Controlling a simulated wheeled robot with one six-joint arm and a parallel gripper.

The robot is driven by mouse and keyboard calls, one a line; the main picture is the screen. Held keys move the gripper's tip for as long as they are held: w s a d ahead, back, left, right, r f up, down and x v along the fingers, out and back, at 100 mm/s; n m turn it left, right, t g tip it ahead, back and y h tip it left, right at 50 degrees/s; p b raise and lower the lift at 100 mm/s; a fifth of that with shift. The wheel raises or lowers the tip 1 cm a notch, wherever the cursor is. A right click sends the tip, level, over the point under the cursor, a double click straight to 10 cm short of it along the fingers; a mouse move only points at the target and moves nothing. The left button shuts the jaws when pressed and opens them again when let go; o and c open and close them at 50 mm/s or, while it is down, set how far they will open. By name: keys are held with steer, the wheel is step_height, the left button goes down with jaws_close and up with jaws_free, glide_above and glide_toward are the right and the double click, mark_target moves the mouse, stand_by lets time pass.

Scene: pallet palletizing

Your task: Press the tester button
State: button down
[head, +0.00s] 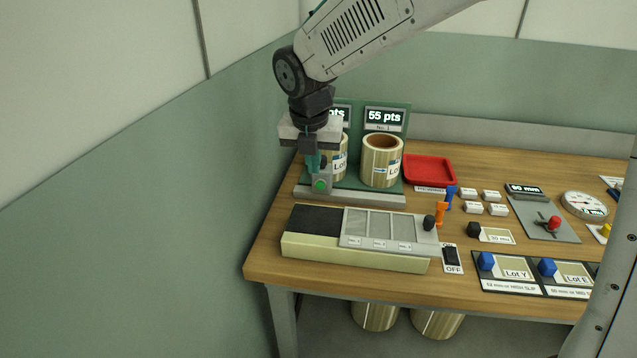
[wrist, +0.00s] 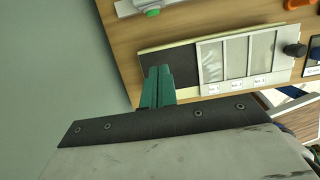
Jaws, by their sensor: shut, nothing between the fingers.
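The green tester button (head: 320,185) sits on a small grey block at the left front of the tester (head: 345,196), a grey base with a green back panel. In the wrist view the green button (wrist: 152,12) shows at the top edge. My gripper (head: 313,172) is shut and empty, with teal fingers pointing down close by the button, slightly above and left of it in the head view. Whether the fingers touch the block or button cannot be told. The fingers (wrist: 157,72) also show in the wrist view, apart from the button in the picture.
Two tape rolls stand on the tester, the right one (head: 381,162) under a "55 pts" display (head: 385,116). In front lies a long cream box (head: 350,256) with a dark pad and grey panels. A red tray (head: 430,170) stands right. A wall borders the left.

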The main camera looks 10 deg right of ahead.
mark_target(319, 182)
steer(key=shift+f, duration=0.1)
steer(key=x, duration=1)
steer(key=w, duration=0.1)
steer(key=w+d, duration=0.1)
steer(key=shift+w, duration=0.3)
steer(key=shift+w+d, duration=0.1)
steer(key=shift+w, duration=0.55)
steer(key=shift+w, duration=0.1)
